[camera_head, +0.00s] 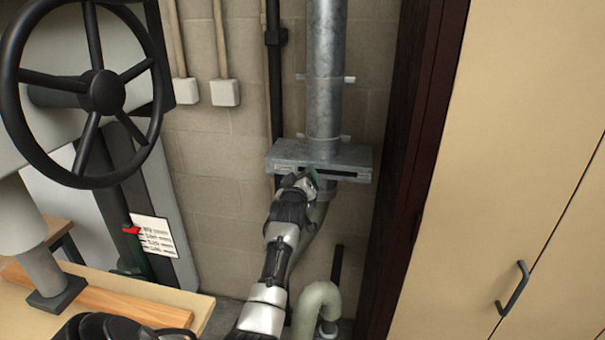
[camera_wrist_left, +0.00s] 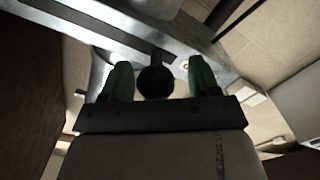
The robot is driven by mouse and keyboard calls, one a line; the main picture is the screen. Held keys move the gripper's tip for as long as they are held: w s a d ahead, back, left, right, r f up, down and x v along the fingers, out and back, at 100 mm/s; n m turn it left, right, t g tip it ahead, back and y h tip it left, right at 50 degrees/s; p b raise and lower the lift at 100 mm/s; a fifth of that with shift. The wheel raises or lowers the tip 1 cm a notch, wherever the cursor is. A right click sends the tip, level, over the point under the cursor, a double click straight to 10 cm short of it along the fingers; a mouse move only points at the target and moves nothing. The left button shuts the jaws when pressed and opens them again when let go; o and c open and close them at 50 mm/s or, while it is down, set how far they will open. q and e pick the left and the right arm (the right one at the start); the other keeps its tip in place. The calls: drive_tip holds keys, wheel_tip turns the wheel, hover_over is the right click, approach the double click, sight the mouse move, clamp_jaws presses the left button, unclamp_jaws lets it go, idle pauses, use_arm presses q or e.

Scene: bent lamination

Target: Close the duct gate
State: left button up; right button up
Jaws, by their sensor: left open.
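The duct gate is a flat grey metal housing (camera_head: 352,156) on the vertical duct (camera_head: 326,70) in the head view, with a dark slot along its front. My left gripper (camera_head: 308,179) is at the front of this housing, near the slot's left part, and hides some of it. In the left wrist view, the left gripper (camera_wrist_left: 160,80) is open, with its two green fingertips apart. A dark round knob (camera_wrist_left: 155,82) shows between the fingertips, in front of the metal housing (camera_wrist_left: 195,42). I cannot tell whether the fingers touch it. My right gripper is not in view.
A tan cabinet (camera_head: 500,130) with a dark handle stands at the right. A large black handwheel (camera_head: 103,91) and a wooden table (camera_head: 130,303) are at the left. A pale curved pipe (camera_head: 318,297) rises below the gate.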

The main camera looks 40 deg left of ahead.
use_arm(q)
drive_tip(key=p+v, duration=0.5)
drive_tip(key=v, duration=0.4)
drive_tip(key=shift+s, duration=0.25)
drive_tip(key=shift+a, duration=0.1)
